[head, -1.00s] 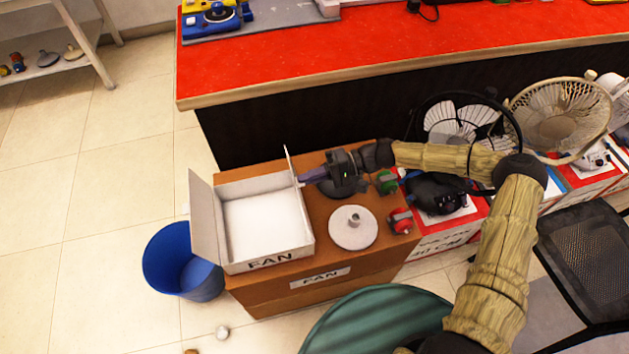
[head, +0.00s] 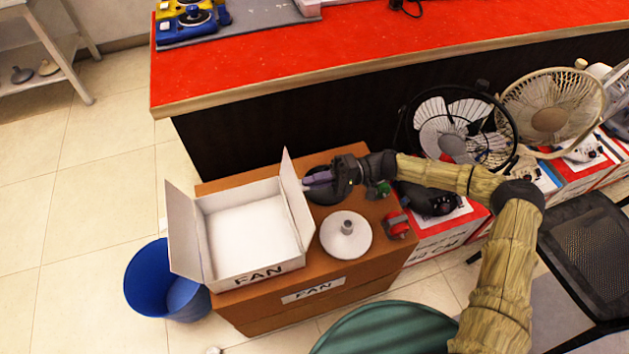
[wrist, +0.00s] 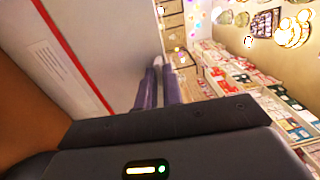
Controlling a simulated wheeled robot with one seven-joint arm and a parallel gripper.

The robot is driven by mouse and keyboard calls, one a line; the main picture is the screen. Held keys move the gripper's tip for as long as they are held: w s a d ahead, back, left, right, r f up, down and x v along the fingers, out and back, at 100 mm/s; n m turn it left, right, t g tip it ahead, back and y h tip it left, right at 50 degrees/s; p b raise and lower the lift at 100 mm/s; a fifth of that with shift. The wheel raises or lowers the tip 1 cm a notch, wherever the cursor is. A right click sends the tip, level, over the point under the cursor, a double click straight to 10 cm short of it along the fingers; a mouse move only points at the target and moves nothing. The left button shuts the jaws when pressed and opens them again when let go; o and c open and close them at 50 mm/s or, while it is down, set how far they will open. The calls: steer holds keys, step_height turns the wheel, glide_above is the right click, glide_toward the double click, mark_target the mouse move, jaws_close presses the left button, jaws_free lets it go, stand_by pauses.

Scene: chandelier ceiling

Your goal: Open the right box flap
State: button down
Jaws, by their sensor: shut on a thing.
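The white box (head: 250,272) marked FAN stands open on top of a brown carton. Its left flap (head: 184,232) leans outward. In the wrist view, the two purple fingers (wrist: 161,84) are close together beside a pale panel (wrist: 110,40), shut on the flap. The exact contact at the fingertips is hard to make out.
The brown carton (head: 315,280) holds a round white fan base (head: 346,252), a dark round base and red and green parts right of the box. A blue bin (head: 165,285) stands at left. The red counter (head: 350,40) is behind. Several fans stand at right.

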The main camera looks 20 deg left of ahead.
steer(key=shift+s+f, duration=0.15)
steer(key=shift+f, duration=0.25)
steer(key=c, duration=1.7)
jaws_free()
steer(key=shift+o, duration=0.7)
steer(key=shift+r, duration=0.15)
steer(key=v, duration=1.7)
steer(key=shift+w+b, duration=0.25)
steer(key=shift+b, duration=0.2)
